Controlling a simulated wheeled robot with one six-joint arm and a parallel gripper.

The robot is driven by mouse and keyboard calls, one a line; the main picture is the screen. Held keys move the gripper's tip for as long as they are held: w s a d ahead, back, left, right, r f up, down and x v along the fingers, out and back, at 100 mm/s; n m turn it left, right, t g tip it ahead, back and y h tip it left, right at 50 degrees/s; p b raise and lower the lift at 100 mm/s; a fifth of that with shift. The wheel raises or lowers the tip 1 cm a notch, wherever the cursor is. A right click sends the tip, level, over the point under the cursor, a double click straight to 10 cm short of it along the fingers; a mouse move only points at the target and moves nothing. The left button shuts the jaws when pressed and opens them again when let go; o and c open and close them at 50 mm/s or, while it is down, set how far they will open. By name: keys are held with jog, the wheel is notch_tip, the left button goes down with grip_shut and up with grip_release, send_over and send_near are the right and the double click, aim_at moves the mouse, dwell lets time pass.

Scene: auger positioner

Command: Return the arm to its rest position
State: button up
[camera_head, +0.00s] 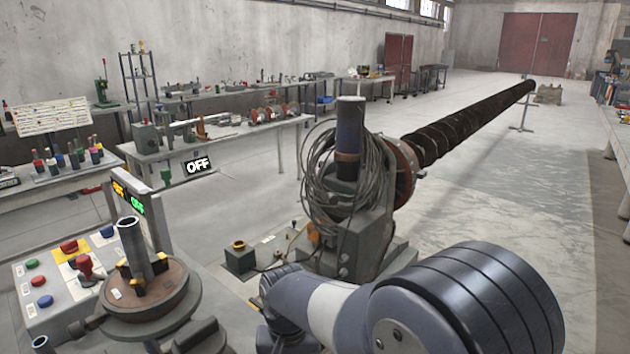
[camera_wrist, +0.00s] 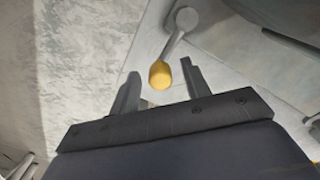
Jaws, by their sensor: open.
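My gripper (camera_wrist: 160,70) shows in the wrist view with its two grey fingers spread apart and nothing clamped between them. A lever with a yellow knob (camera_wrist: 160,76) shows between and just beyond the fingertips. Its grey rod (camera_wrist: 174,43) runs up to a round grey hub (camera_wrist: 187,18). I cannot tell whether the fingers touch the knob. In the head view my arm reaches in from the lower right, bent low in front of the auger machine. The gripper itself is hidden there.
The auger machine (camera_head: 365,225) with coiled cables stands ahead, its long dark auger (camera_head: 465,125) extending back right. A control panel (camera_head: 50,300) with coloured buttons and a round fixture (camera_head: 150,290) with an upright tube stand at left. Workbenches line the wall. Floor (camera_head: 530,200) right of the auger is clear.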

notch_tip(320, 180, up, 11)
notch_tip(320, 180, down, 11)
jog(key=shift+r, duration=0.1)
jog(key=shift+w+a+f, duration=0.1)
jog(key=shift+f, duration=0.15)
jog(key=a+n+b, duration=0.1)
jog(key=n, duration=0.1)
jog(key=w+a+n, duration=0.1)
jog(key=n, duration=0.2)
jog(key=shift+a+b, duration=0.2)
jog(key=shift+b, duration=0.2)
jog(key=a+n+b, duration=0.1)
jog(key=n, duration=0.2)
jog(key=shift+w+a, duration=0.15)
jog(key=a+n+b, duration=0.1)
jog(key=n, duration=0.2)
jog(key=shift+a+b, duration=0.4)
notch_tip(320, 180, up, 11)
jog(key=p, duration=0.1)
jog(key=shift+n+p, duration=0.4)
jog(key=shift+r, duration=0.1)
